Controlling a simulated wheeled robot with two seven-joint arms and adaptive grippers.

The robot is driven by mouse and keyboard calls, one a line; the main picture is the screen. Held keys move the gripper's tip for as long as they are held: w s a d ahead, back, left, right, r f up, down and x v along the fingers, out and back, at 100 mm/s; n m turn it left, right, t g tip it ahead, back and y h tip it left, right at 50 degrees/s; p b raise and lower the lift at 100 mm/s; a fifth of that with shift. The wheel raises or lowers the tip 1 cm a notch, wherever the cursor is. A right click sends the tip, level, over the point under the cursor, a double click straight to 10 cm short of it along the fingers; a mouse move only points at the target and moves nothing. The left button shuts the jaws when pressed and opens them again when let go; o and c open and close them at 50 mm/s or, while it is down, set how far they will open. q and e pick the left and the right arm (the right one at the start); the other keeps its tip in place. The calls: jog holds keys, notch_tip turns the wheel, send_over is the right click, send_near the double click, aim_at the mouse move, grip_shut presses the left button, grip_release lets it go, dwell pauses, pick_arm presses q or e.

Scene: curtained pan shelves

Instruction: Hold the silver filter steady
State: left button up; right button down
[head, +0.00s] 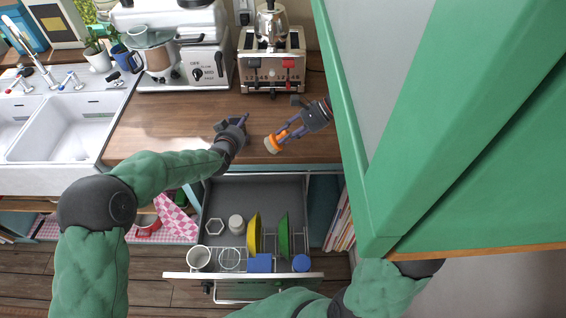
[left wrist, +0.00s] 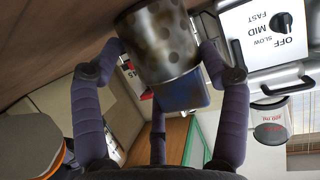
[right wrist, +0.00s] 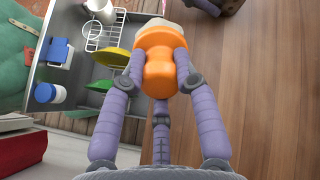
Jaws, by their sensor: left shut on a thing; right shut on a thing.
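The silver filter (left wrist: 158,35) is a metal cylinder with round holes and brown stains, seen in the left wrist view. My left gripper (left wrist: 160,62) is shut on it, one finger at each side. In the head view my left gripper (head: 240,124) is above the wooden counter and the filter is hidden. My right gripper (head: 290,131) is shut on an orange brush-like tool (head: 272,143) with a pale end. The orange tool (right wrist: 160,62) also shows between the fingers in the right wrist view, apart from the filter.
The wooden counter (head: 150,135) has bare room left of my left gripper. A toaster (head: 271,68) and a coffee machine (head: 185,60) stand behind. An open drawer (head: 225,190) with dishes lies below. A green cabinet door (head: 350,170) stands close on the right.

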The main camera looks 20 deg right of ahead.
jog(key=w+m+t, duration=0.1)
jog(key=w, duration=0.1)
jog(key=w+m+t, duration=0.1)
jog(key=w, duration=0.1)
jog(key=w+d+r+m+t+y, duration=0.1)
jog(key=w, duration=0.1)
jog(key=shift+w+t, duration=0.15)
jog(key=shift+t, duration=0.25)
jog(key=shift+x, duration=2.65)
jog(key=shift+w+a, duration=0.15)
jog(key=shift+w, duration=0.1)
